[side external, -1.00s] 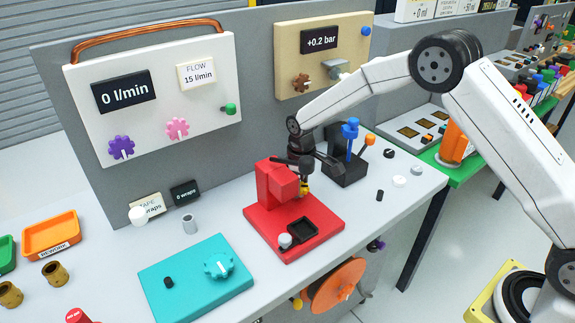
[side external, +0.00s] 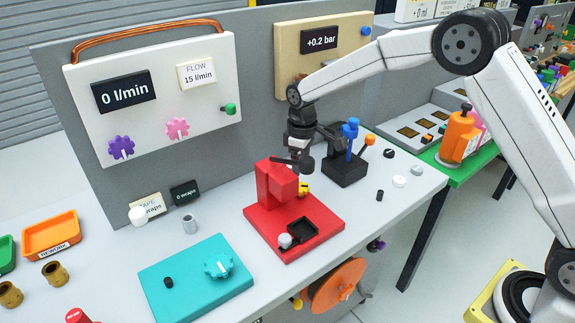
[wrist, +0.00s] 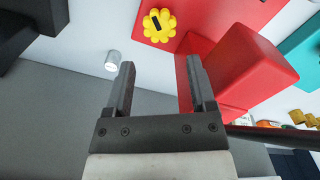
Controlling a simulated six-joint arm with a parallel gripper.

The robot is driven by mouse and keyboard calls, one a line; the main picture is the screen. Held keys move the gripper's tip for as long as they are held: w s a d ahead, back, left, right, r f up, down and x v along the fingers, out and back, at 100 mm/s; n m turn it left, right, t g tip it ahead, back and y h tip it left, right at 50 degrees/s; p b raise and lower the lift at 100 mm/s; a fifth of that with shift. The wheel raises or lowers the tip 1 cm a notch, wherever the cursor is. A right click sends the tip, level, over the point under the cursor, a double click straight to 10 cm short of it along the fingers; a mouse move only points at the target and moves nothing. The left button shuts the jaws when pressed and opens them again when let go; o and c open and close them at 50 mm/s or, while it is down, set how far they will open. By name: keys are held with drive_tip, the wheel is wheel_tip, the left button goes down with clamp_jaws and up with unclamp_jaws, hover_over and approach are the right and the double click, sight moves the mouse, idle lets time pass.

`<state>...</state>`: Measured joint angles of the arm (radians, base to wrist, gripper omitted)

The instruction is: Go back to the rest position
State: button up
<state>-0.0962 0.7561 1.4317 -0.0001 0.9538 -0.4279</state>
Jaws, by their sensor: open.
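My gripper (side external: 306,162) is above the back of the red stand (side external: 325,216), near the top of its upright block. In the wrist view my gripper (wrist: 160,85) shows two dark fingers spread apart with nothing between them. A yellow flower-shaped knob (wrist: 159,25) with a black mark lies beyond the fingertips on the red base. The same yellow knob (side external: 304,188) shows partly below my gripper in the side view, apart from it. The red block (wrist: 255,75) is close beside the right finger in the wrist view.
A black holder (side external: 345,168) with blue and orange handles stands right of my gripper. The panel with the +0.2 bar display (side external: 321,41) rises behind. A teal box (side external: 196,280) with a knob is front left. A grey cylinder (side external: 190,224) stands on the bench.

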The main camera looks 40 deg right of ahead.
drive_tip(key=shift+r, duration=0.4)
drive_tip(key=shift+s, duration=0.1)
drive_tip(key=shift+s+d+r, duration=0.2)
drive_tip(key=shift+s, duration=0.25)
drive_tip(key=s+d+m+t, duration=0.1)
drive_tip(key=s+d+m, duration=0.1)
drive_tip(key=s, duration=1)
drive_tip(key=s+d+m+t, duration=0.1)
drive_tip(key=s+m, duration=0.3)
drive_tip(key=s, duration=0.8)
drive_tip(key=shift+d+t, duration=0.3)
drive_tip(key=shift+d, duration=0.55)
